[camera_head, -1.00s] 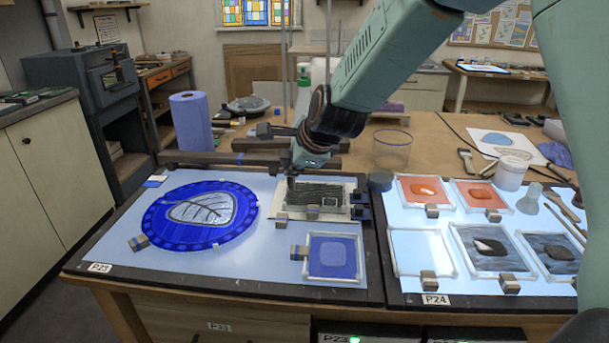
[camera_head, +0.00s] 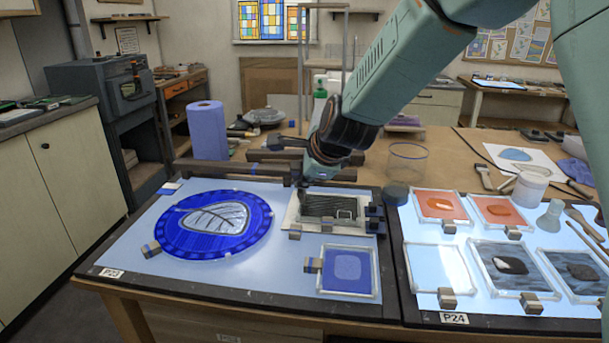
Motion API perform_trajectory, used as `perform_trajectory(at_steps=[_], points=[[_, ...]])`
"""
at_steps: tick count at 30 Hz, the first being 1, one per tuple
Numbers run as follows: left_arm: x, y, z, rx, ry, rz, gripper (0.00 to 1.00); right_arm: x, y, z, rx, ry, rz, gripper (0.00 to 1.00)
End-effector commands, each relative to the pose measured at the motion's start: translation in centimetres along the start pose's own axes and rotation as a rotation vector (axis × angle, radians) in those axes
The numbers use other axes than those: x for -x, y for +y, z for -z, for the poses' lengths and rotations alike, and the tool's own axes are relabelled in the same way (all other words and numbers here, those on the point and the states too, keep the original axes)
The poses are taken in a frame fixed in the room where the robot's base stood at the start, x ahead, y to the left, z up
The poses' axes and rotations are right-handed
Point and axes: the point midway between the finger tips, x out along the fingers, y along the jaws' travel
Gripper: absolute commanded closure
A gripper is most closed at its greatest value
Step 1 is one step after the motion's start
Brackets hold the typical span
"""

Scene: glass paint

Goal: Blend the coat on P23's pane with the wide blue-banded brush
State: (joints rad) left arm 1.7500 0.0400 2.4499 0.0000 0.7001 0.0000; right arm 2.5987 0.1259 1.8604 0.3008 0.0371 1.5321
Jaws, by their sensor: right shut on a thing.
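P23's light table, labelled P23 (camera_head: 111,273), carries a round blue pane (camera_head: 180,246) with a grey leaf. A smaller pane with a dark, streaked coat (camera_head: 330,206) lies right of it on a pale sheet. Below that is a framed blue square pane (camera_head: 347,268). My right gripper (camera_head: 302,184) is above the left edge of the dark-coated pane, shut on a slim dark tool pointing down, apparently the brush. Its blue band and bristles are not clear, and I cannot tell whether it touches the coat. My left gripper is out of view.
A dark bar rack (camera_head: 235,171) runs behind P23's table. A blue paper roll (camera_head: 207,130) and a glass jar (camera_head: 407,160) stand further back. P24's table (camera_head: 480,318) at right holds several framed panes. Small clamps sit beside the panes.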

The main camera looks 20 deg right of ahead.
Motion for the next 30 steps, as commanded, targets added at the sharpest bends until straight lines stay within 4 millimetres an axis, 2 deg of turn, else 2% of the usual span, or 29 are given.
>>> perform_trajectory(at_steps=[30], points=[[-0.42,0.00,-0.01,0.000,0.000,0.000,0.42,-0.17,0.31,0.40,0.000,0.000,0.001,1.00]])
